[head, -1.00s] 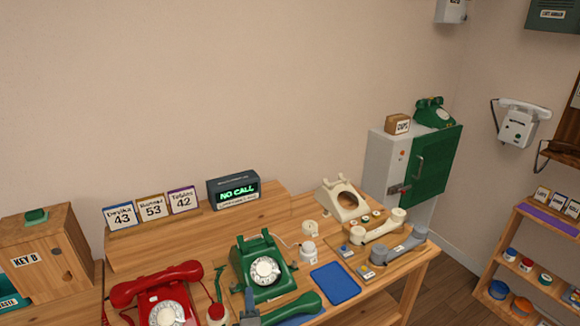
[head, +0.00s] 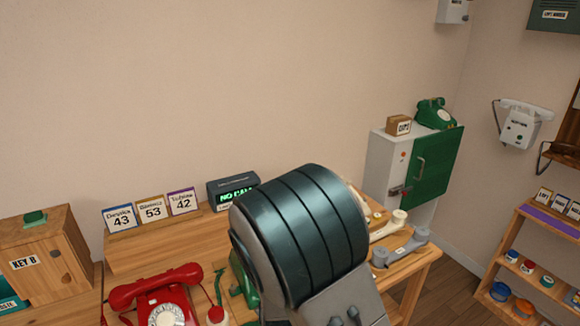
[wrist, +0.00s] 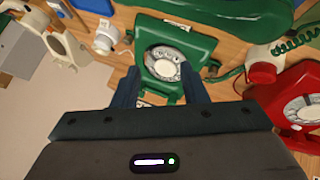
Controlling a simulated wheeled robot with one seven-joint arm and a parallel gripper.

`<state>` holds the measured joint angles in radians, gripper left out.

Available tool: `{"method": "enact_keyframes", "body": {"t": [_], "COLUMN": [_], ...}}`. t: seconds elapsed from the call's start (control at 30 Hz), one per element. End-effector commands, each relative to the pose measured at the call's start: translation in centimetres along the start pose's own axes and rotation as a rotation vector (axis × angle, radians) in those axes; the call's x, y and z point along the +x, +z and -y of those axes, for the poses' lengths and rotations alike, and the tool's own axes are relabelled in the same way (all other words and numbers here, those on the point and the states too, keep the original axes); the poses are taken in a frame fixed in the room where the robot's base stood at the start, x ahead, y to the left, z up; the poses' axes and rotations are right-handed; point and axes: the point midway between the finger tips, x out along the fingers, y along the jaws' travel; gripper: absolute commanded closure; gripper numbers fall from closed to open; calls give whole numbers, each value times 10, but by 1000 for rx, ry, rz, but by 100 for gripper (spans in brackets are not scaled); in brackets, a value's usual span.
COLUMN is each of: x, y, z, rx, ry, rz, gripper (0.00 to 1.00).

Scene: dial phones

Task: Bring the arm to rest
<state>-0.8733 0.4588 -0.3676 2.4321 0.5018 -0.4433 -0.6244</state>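My gripper (wrist: 158,84) is open in the wrist view, its two dark fingers apart with nothing held between them. The green dial phone (wrist: 190,48) lies beyond the fingertips, its white dial showing between and past them. I cannot tell the exact gap. In the head view my raised arm fills the lower middle and hides most of the green phone (head: 243,290); the gripper itself is not seen there.
The red phone (head: 150,292) stands on the desk at left, near the arm. The call display (head: 233,192) is partly hidden behind my arm.

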Motion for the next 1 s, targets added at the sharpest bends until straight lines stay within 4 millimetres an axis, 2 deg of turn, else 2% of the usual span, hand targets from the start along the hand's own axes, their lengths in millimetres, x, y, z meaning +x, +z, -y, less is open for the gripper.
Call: {"method": "enact_keyframes", "body": {"t": [0.03, 0.27, 0.47, 0.67, 0.8, 1.0], "x": [-10, -61, -116, -176, -219, -266], "y": [-3, -3, 8, 31, 55, 87], "z": [-10, -41, -71, -100, -116, -128], "rx": [63, 269, 400, 500, 562, 633], "ry": [-34, -179, -252, -260, -226, -154], "rz": [13, 88, 154, 234, 302, 395], "gripper": [61, 61, 61, 61, 61, 61]}}
